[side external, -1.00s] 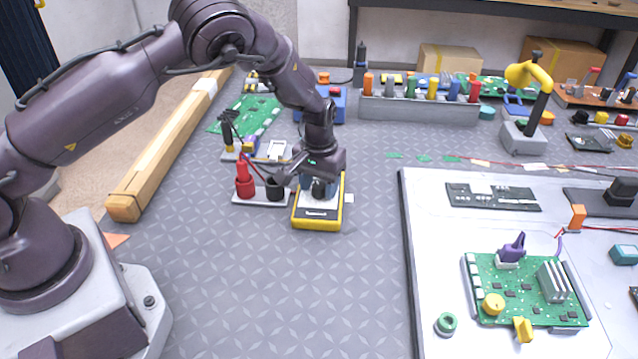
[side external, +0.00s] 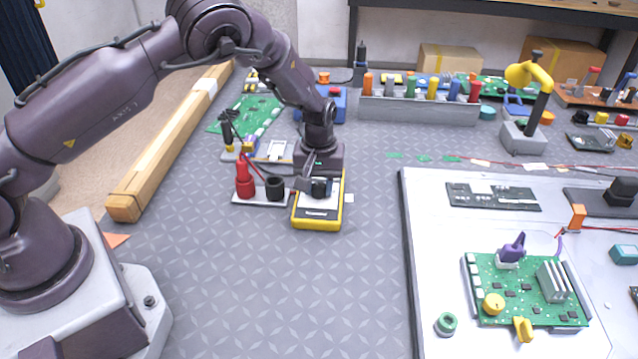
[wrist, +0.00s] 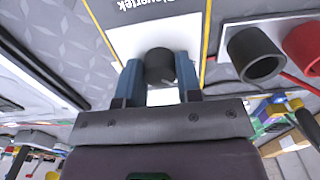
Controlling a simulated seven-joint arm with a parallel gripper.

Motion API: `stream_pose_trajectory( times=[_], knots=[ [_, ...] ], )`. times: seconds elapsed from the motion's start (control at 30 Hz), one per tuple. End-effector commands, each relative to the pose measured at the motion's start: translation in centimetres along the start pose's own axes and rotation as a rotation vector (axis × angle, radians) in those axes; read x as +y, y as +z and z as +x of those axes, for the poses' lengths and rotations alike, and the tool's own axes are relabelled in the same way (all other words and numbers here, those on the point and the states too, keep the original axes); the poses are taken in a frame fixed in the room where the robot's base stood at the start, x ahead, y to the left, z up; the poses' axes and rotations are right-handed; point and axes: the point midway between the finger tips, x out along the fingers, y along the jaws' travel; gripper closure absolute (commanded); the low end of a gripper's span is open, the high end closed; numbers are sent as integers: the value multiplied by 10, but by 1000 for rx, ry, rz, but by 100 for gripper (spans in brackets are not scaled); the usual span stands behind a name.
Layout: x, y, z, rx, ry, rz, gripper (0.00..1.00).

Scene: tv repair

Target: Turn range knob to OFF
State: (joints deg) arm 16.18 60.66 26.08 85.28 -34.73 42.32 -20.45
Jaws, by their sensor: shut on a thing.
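The yellow-edged multimeter (side external: 317,224) lies on the grey mat, below my gripper. Its white face (wrist: 125,42) with printed lettering shows in the wrist view. The dark round range knob (wrist: 160,64) is on that face, and its pointer mark cannot be made out. My gripper (wrist: 160,76) is over the meter with its two blue fingers at either side of the knob, shut on it. In the side view my gripper (side external: 319,186) hides much of the meter's upper part.
A stand with red and black sockets (side external: 262,200) is close at the meter's left. A wooden beam (side external: 165,150) lies further left. A white work board with a green circuit board (side external: 525,290) is at the right. The mat in front is clear.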

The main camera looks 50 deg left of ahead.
Motion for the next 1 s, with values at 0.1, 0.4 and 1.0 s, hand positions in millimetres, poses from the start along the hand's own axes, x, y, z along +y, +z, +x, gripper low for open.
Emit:
stream_pose_trajectory(
  times=[0.1, 0.4, 1.0],
  knots=[
    [0, 0, -1, 0, 2, -98, 91],
    [0, -1, -1, 1, 2, -298, 91],
    [0, -1, -1, 2, 2, -411, 91]
  ],
)
